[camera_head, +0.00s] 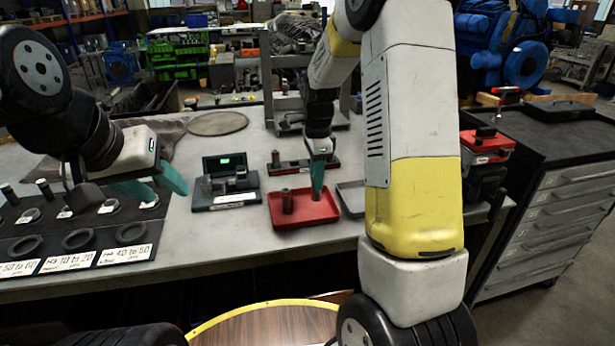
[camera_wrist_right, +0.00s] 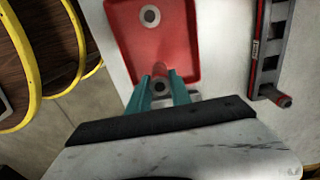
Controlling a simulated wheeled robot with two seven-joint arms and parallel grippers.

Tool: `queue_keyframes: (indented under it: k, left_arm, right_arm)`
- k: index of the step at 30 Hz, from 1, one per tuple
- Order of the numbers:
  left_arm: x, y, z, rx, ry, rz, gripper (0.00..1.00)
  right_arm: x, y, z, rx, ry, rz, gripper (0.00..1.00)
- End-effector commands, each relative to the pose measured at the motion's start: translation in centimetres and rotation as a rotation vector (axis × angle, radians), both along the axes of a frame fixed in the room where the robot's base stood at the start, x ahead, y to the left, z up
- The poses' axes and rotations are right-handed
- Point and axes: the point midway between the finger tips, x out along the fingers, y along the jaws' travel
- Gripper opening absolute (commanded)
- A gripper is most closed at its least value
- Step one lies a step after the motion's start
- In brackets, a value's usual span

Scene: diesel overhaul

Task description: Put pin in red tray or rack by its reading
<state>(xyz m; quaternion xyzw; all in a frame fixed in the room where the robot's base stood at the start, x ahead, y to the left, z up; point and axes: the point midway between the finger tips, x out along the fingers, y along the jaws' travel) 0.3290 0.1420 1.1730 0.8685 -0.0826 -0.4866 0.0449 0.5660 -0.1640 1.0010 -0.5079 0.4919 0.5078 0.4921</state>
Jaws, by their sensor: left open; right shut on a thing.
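The red tray (camera_head: 310,216) lies on the bench in the middle of the head view. A grey pin (camera_head: 287,201) stands upright in its left part; a round pin top (camera_wrist_right: 149,16) also shows in the tray in the wrist view. My right gripper (camera_head: 318,190) points down over the tray's right part. In the wrist view its teal fingers (camera_wrist_right: 161,90) are shut on another pin (camera_wrist_right: 160,70), at the tray's near edge. I cannot tell whether this pin touches the tray floor. My left gripper (camera_head: 168,194) is open and empty, above the labelled black rack (camera_head: 185,215).
A gauge (camera_head: 226,160) with a green-lit display stands left of the red tray. A grey tray (camera_head: 350,200) lies right of it, partly behind my right arm. A black and red holder (camera_head: 290,168) lies behind. The rack holds several pins and empty wells.

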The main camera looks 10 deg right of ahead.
Motion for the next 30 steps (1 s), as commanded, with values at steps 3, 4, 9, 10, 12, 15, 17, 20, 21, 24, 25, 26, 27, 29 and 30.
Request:
queue_keyframes:
  k: [3, 4, 9, 10, 12, 15, 17, 20, 21, 24, 25, 26, 27, 29, 30]
  left_arm:
    - [0.0, 0.0, 0.0, 0.0, 0.0, 0.0, 0.45]
    - [0.0, 0.0, 0.0, 0.0, 0.0, 0.0, 0.45]
    - [0.0, 0.0, 0.0, 0.0, 0.0, 0.0, 0.45]
    - [0.0, 0.0, 0.0, 0.0, 0.0, 0.0, 0.45]
    - [0.0, 0.0, 0.0, 0.0, 0.0, 0.0, 0.45]
    - [0.0, 0.0, 0.0, 0.0, 0.0, 0.0, 0.45]
    - [0.0, 0.0, 0.0, 0.0, 0.0, 0.0, 0.45]
    - [0.0, 0.0, 0.0, 0.0, 0.0, 0.0, 0.45]
    - [0.0, 0.0, 0.0, 0.0, 0.0, 0.0, 0.45]
    - [0.0, 0.0, 0.0, 0.0, 0.0, 0.0, 0.45]
    - [0.0, 0.0, 0.0, 0.0, 0.0, 0.0, 0.45]
    - [0.0, 0.0, 0.0, 0.0, 0.0, 0.0, 0.45]
    - [0.0, 0.0, 0.0, 0.0, 0.0, 0.0, 0.45]
    - [0.0, 0.0, 0.0, 0.0, 0.0, 0.0, 0.45]
    - [0.0, 0.0, 0.0, 0.0, 0.0, 0.0, 0.45]
  right_arm:
    - [0.6, -0.6, -0.1, 0.001, 0.001, -0.001, 0.0]
    - [0.6, -0.6, -0.2, 0.001, 0.001, -0.001, 0.0]
    - [0.6, -0.6, -2.1, 0.0, 0.004, 0.0, 0.0]
    - [0.6, -0.6, -2.5, 0.0, 0.004, 0.0, 0.0]
    - [0.6, -0.7, -3.4, 0.0, 0.002, 0.0, 0.0]
    - [0.6, -0.6, -3.6, 0.0, 0.0, 0.0, 0.0]
    - [0.6, -0.6, -3.6, 0.0, 0.0, 0.0, 0.0]
    - [0.6, -0.6, -3.6, 0.0, 0.0, 0.0, 0.0]
    - [0.6, -0.6, -3.6, 0.0, 0.0, 0.0, 0.0]
    - [0.6, -0.6, -3.7, 0.0, 0.001, 0.0, 0.36]
    - [0.6, -0.6, -3.7, 0.0, 0.001, 0.0, 0.42]
    - [0.6, -0.6, -3.7, 0.0, 0.001, 0.0, 0.47]
    - [0.6, -0.6, -3.7, 0.0, 0.001, 0.0, 0.47]
    - [0.6, -0.6, -3.7, 0.0, 0.001, 0.0, 0.47]
    - [0.6, -0.6, -3.7, 0.0, 0.001, 0.0, 0.47]
